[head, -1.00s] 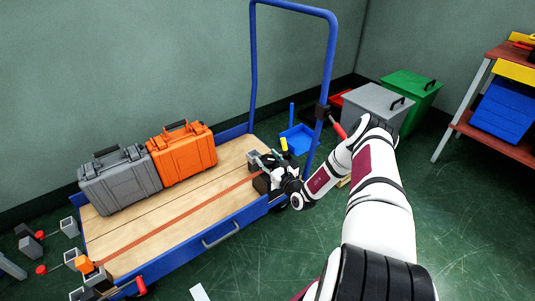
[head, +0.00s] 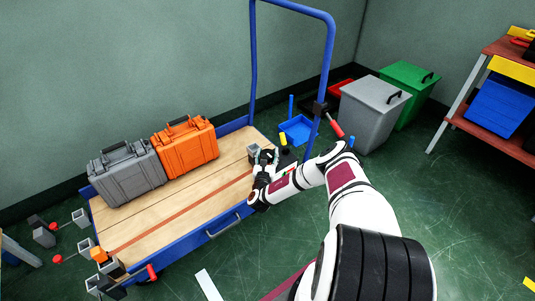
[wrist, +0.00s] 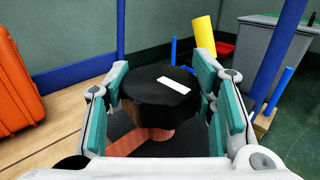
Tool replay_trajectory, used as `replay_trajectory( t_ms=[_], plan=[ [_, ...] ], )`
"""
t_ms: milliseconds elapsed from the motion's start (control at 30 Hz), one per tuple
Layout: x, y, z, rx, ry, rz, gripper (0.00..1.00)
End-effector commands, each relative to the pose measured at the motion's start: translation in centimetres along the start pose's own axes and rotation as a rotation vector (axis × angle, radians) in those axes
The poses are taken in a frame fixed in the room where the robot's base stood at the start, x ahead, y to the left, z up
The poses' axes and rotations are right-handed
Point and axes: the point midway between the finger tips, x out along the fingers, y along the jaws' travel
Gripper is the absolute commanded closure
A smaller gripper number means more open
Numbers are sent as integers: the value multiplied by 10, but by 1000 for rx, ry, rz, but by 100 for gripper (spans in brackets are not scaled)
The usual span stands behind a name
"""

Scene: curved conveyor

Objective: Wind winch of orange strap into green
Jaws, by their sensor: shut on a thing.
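The orange strap (head: 180,214) runs lengthwise over the wooden deck of a blue cart in the head view. Its winch has a dark round knob with a white mark (wrist: 162,88), seen in the wrist view. My gripper (wrist: 163,78) is shut on this knob, with a teal finger pad on each side. An orange-brown piece (wrist: 142,140) shows under the knob. In the head view my gripper (head: 265,158) is at the deck's right end and hides much of the winch.
An orange case (head: 186,150) and a grey case (head: 128,175) stand on the deck. The cart's blue handle (head: 330,55) rises behind my gripper. A grey bin (head: 370,115) and green bin (head: 408,88) stand right. The floor in front is mostly clear.

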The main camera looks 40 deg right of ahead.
Motion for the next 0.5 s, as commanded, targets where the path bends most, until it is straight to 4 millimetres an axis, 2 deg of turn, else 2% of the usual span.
replay_trajectory(
  t_ms=[467, 500],
  plan=[
    [1, -1, 0, 1, -1, -17, 77],
    [1, -1, 0, 1, -1, -17, 47]
  ],
)
